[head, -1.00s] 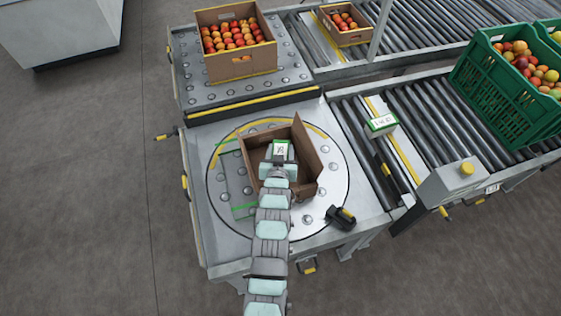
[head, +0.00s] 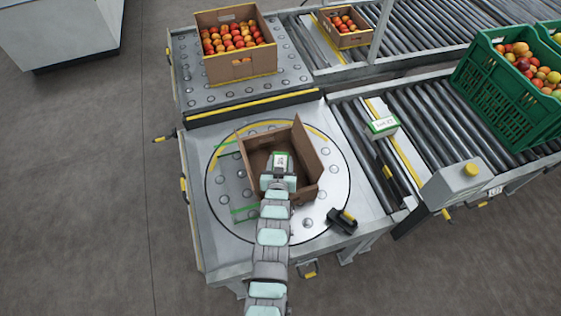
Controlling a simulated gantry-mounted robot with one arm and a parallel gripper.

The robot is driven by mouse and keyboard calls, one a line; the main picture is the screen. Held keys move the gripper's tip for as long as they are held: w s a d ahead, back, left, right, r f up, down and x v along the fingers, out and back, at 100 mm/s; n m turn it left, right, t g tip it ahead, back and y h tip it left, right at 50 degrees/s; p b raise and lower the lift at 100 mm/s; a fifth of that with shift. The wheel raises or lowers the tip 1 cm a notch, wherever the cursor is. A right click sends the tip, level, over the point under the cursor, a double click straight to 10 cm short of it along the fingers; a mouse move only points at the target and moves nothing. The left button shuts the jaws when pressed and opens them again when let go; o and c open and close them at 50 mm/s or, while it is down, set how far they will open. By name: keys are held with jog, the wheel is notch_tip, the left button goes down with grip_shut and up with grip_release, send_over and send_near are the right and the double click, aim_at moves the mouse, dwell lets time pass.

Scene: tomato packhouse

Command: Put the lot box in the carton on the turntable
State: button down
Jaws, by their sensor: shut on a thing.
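The open brown carton (head: 308,165) stands on the round turntable (head: 226,205), with its flaps up. My gripper (head: 279,172) is over the carton's opening, shut on a small green and white box (head: 281,158), which looks like the lot box. The held box shows a white label with dark marks and lies within the carton's outline. I cannot tell how deep it is or whether it touches the carton floor. My gripper and arm hide its near side and part of the carton's near wall.
A black handheld device (head: 342,220) is at the turntable's lower right edge. A tomato carton (head: 240,69) stands behind, and a green crate (head: 503,92) at right.

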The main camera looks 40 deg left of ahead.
jog(key=shift+f, duration=0.2)
jog(key=c, duration=0.6)
grip_release()
jog(key=shift+r, duration=0.5)
jog(key=p+v, duration=0.3)
jog(key=v, duration=0.9)
